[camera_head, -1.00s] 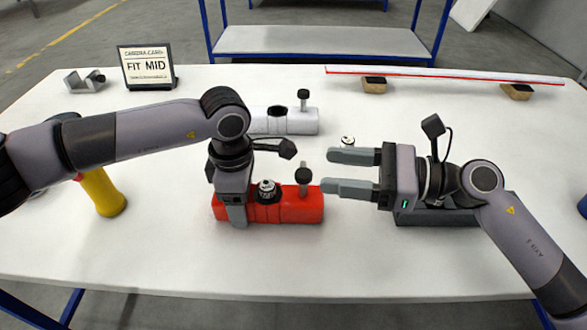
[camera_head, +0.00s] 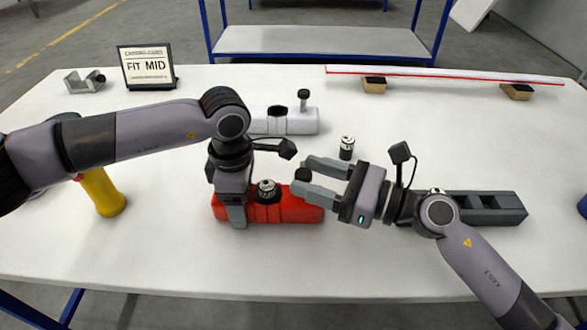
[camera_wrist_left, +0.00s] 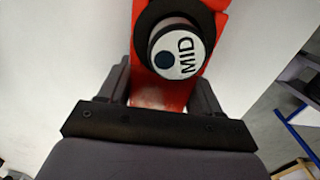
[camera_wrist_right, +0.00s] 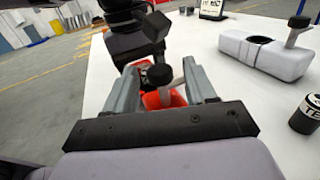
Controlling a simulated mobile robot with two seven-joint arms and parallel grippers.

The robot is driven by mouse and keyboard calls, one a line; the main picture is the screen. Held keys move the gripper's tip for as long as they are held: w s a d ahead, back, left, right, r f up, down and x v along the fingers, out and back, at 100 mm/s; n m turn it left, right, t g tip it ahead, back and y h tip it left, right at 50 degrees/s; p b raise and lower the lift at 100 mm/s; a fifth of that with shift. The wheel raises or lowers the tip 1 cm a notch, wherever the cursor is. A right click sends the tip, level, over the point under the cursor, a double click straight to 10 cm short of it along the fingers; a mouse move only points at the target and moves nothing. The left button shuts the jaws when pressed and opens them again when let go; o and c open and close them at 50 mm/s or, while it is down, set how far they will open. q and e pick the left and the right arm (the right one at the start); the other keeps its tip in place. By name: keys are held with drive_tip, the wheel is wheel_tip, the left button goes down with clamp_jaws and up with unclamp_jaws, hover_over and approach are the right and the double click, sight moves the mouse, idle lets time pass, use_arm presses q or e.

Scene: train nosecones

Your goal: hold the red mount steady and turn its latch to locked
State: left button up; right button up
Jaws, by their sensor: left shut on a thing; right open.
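The red mount (camera_head: 285,212) lies on the table. My left gripper (camera_head: 237,215) is shut on its left end, also visible between the fingers in the left wrist view (camera_wrist_left: 158,95). A round piece marked MID (camera_wrist_left: 183,55) sits in the mount's socket; it also shows in the head view (camera_head: 266,188). The latch, a grey lever with a black knob (camera_head: 303,175), stands at the mount's right end. My right gripper (camera_head: 300,174) is open with its fingers on either side of the knob. The right wrist view shows the knob (camera_wrist_right: 159,75) between the fingers; contact is unclear.
A white mount (camera_head: 290,122) with its own latch stands behind. A small cylinder (camera_head: 347,147) stands beyond my right gripper. A dark grey block with slots (camera_head: 495,207) lies at right. A yellow object (camera_head: 103,192), a FIT MID sign (camera_head: 148,66) and a metal bracket (camera_head: 84,83) are at left.

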drive_tip(key=shift+x, duration=1.9)
drive_tip(key=c, duration=1)
clamp_jaws()
